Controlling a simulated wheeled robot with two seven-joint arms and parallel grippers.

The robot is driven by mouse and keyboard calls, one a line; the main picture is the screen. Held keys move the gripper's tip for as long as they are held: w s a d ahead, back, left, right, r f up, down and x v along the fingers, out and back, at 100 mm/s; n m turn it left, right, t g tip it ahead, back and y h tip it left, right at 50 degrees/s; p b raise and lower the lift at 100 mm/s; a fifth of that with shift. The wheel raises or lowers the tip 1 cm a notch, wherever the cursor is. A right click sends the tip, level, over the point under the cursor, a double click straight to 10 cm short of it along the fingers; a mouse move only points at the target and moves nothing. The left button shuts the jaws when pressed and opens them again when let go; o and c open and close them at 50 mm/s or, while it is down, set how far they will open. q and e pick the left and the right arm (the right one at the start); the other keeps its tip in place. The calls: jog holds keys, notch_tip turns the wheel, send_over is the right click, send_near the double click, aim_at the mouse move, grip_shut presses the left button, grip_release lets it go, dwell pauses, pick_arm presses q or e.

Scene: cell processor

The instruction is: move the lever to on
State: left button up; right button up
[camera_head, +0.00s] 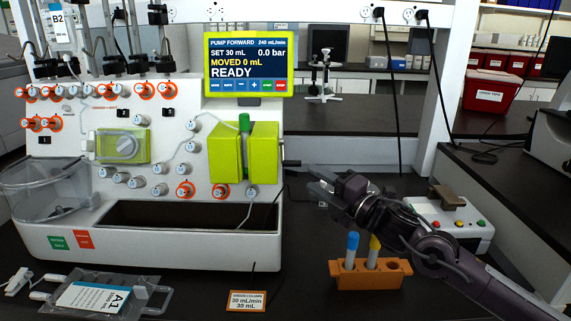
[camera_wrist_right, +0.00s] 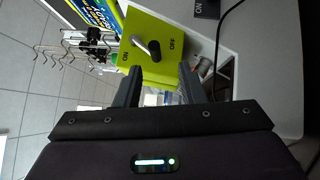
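The lever (camera_wrist_right: 146,45) is on the side face of a yellow-green block (camera_wrist_right: 178,22) in the right wrist view. It has a silver bar and a black end, and lies between the printed words ON and OFF. I cannot tell which setting it is on. In the head view the lever (camera_head: 292,163) juts from the right side of the green block (camera_head: 226,155) on the white machine. My right gripper (camera_head: 318,190) is just right of and slightly below the lever, apart from it. Its fingers (camera_wrist_right: 160,86) are open with nothing between them. My left gripper is not in view.
An orange rack (camera_head: 345,280) with blue- and yellow-capped tubes stands below my right arm. A control box (camera_head: 450,215) with coloured buttons is behind the arm. The machine's screen (camera_head: 248,65) reads READY. A clear bag (camera_head: 95,296) lies at front left.

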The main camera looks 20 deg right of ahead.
aim_at(296, 166)
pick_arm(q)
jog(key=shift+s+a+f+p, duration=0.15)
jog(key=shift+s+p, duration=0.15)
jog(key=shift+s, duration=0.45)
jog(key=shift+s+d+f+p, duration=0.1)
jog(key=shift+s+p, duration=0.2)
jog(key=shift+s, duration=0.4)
pick_arm(e)
jog(key=shift+r+x, duration=0.2)
jog(key=shift+x, duration=1.4)
jog(key=shift+r+x, duration=0.2)
jog(key=shift+x, duration=1.35)
jog(key=shift+c, duration=0.5)
grip_shut()
